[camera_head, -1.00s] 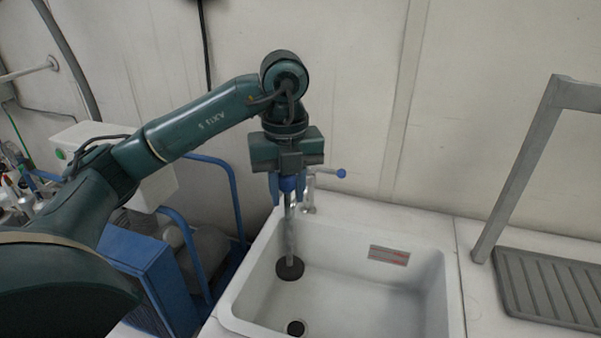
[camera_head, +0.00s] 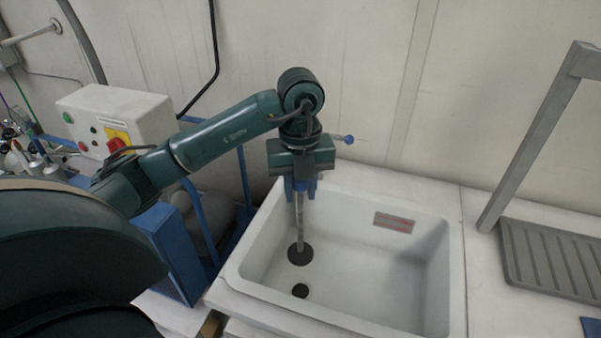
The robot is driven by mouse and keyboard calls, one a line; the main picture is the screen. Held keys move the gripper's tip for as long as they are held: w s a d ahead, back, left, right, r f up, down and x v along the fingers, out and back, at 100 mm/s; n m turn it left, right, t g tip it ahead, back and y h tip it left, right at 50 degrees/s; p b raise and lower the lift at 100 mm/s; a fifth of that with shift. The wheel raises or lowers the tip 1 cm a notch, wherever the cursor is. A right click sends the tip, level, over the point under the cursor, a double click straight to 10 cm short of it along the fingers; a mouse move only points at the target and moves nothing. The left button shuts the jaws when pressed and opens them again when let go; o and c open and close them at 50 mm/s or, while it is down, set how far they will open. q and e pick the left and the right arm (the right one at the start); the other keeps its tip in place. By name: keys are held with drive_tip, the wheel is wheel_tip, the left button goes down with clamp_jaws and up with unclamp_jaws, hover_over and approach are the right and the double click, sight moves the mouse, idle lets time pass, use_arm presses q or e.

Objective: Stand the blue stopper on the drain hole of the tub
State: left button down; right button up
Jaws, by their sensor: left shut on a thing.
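The blue stopper (camera_head: 300,254) has a blue top, a long grey rod and a dark round disc at its foot. My left gripper (camera_head: 304,186) is shut on its blue top, and the stopper hangs roughly upright inside the white tub (camera_head: 417,262). The dark drain hole (camera_head: 300,290) is in the tub floor, a little nearer to me than the disc. The disc does not cover the hole in this view. I cannot tell whether the disc touches the floor. My right gripper is not in view.
A tap with a blue knob (camera_head: 348,140) stands behind the gripper. A grey ribbed mat (camera_head: 550,262) and a grey metal post (camera_head: 530,150) are at the right. A blue frame and a control box (camera_head: 118,120) stand at the left. The tub's right half is empty.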

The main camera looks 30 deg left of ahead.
use_arm(q)
hover_over(301, 251)
wheel_tip(301, 251, down, 6)
drive_tip(key=f+b, duration=0.1)
drive_tip(key=f, duration=0.1)
drive_tip(key=f+b, duration=0.2)
drive_tip(key=f, duration=0.1)
drive_tip(key=f+b, duration=0.1)
drive_tip(key=f, duration=0.2)
drive_tip(key=shift+w+a+b, duration=0.25)
drive_tip(key=shift+w+b, duration=0.05)
drive_tip(key=shift+b, duration=0.05)
drive_tip(key=shift+f+b, duration=0.6)
drive_tip(key=shift+f, duration=0.3)
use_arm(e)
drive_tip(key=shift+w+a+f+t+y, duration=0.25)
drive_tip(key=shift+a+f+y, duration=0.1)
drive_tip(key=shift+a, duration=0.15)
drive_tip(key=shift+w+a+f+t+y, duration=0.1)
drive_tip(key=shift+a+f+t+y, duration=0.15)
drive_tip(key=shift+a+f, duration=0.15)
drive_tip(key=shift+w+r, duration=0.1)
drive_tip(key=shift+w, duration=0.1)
use_arm(q)
drive_tip(key=shift+f+b, duration=0.65)
drive_tip(key=shift+f, duration=0.05)
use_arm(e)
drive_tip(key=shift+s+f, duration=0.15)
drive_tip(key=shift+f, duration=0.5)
